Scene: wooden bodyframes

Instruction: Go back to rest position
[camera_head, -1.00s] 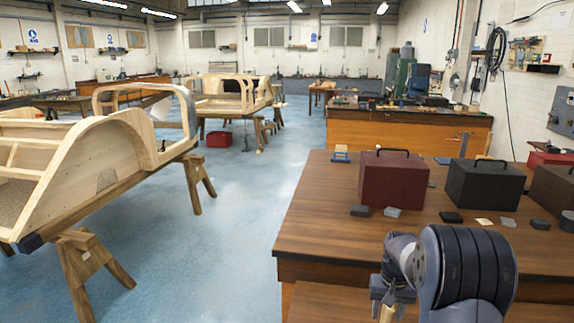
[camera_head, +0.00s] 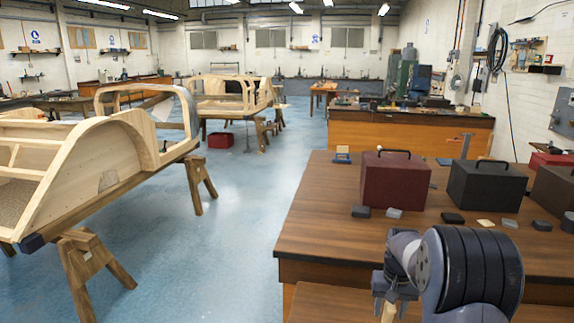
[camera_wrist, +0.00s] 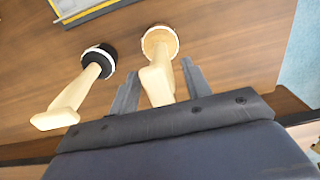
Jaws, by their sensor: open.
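My gripper (camera_wrist: 160,70) is open in the wrist view, with one dark finger on each side of a pale wooden-handled tool (camera_wrist: 158,84). This tool has a round tan head with a white rim. Gaps show between the fingers and the handle. A second pale-handled tool (camera_wrist: 72,100) with a black head lies to the left, outside the fingers. In the head view my arm is low at the right, over the front of the wooden workbench (camera_head: 330,215). A pale handle (camera_head: 389,312) shows below my wrist there, and the fingers are mostly hidden.
A dark red box (camera_head: 394,182) and a black box (camera_head: 484,187) stand on the bench, with several small blocks in front. A grey, yellow-edged object (camera_wrist: 85,8) is at the wrist view's top. Wooden bodyframes (camera_head: 90,175) stand left; blue floor (camera_head: 235,215) between is clear.

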